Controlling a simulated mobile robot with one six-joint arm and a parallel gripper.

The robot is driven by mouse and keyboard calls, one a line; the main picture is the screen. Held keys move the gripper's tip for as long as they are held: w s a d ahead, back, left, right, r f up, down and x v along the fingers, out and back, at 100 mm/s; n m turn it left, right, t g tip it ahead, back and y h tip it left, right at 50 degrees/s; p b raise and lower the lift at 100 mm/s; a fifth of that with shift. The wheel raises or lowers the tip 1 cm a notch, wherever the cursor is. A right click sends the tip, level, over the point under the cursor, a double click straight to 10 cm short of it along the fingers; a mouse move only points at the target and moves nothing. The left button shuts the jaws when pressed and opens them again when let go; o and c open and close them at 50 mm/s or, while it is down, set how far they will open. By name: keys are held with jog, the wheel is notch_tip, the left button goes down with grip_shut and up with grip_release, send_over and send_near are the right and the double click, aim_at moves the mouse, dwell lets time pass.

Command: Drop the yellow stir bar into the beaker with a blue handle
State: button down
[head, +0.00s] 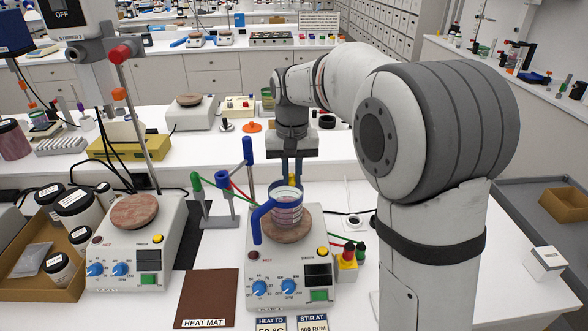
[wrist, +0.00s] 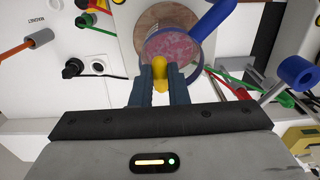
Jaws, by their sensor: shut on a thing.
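My gripper (head: 292,170) is shut on the yellow stir bar (wrist: 159,68), which shows between the dark blue fingers in the wrist view. In the head view only a bit of the yellow bar shows between the fingers, just behind the beaker. The beaker (head: 287,208) is clear with a blue rim and a blue handle (head: 258,220), and holds pinkish contents. It stands on the round brown top (head: 303,232) of a hotplate. In the wrist view the bar's tip overlaps the near rim of the beaker (wrist: 172,45). I cannot tell its height above the rim.
A second hotplate (head: 135,212) stands left, beside a cardboard box (head: 42,262) of jars. A stand with green and blue clamps (head: 215,190) is left of the beaker. A brown heat mat (head: 208,295) lies in front.

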aim_at(293, 178)
notch_tip(293, 178, down, 2)
jog(key=shift+s+f+b, duration=0.1)
jog(key=shift+f+b, duration=0.1)
jog(key=shift+b, duration=0.4)
jog(key=c, duration=1.3)
grip_release()
notch_tip(293, 178, up, 8)
jog(key=shift+f+b, duration=0.1)
jog(key=shift+b, duration=0.3)
